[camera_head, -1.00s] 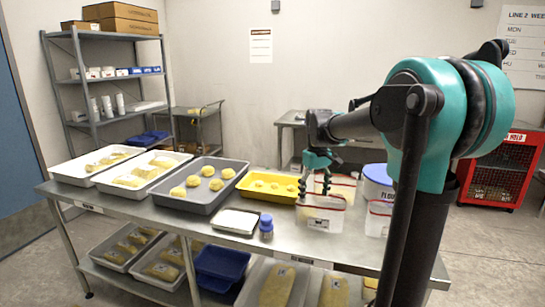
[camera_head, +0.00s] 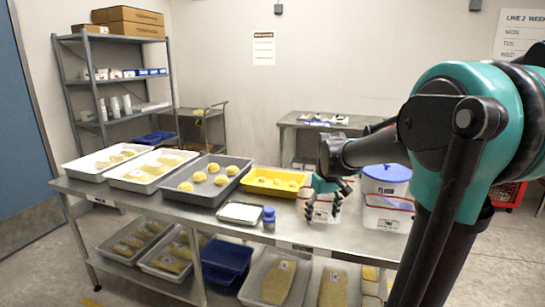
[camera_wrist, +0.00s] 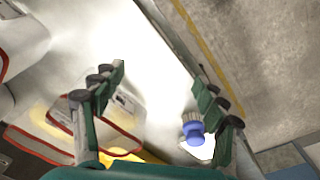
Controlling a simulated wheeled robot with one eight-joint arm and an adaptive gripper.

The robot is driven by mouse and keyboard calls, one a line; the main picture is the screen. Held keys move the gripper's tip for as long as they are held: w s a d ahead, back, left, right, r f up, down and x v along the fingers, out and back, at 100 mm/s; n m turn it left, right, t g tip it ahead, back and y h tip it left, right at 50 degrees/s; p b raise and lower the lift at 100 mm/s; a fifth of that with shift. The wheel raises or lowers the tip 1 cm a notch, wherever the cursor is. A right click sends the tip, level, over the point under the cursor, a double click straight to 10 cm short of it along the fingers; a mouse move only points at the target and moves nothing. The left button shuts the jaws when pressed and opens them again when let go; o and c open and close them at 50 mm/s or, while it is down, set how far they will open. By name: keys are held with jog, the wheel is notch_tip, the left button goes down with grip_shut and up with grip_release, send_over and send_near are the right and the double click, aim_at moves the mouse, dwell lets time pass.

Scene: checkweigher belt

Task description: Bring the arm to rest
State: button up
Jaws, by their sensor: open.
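My gripper (camera_head: 325,212) is at the right part of the steel table (camera_head: 165,205), in front of a clear red-rimmed container (camera_head: 342,200). Its teal fingers stand apart with nothing between them. In the wrist view my gripper (camera_wrist: 162,85) also shows spread fingers over the bright steel top. My arm reaches in from the right and hides part of the back table. I cannot tell whether the gripper touches the container.
A blue-lidded tub (camera_head: 386,185) stands right of the gripper. A yellow tray (camera_head: 275,193), a grey tray (camera_head: 203,199) of dough balls and the blue-capped jar (camera_head: 268,215) stand to its left. A shelf rack (camera_head: 97,110) stands at the back left.

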jog(key=s+d+f+m+t, duration=0.2)
jog(key=s+f+m+t, duration=0.1)
jog(key=s+f, duration=1.1)
jog(key=s+m, duration=0.1)
jog(key=s, duration=0.2)
jog(key=shift+s+d, duration=0.15)
jog(key=shift+d, duration=0.25)
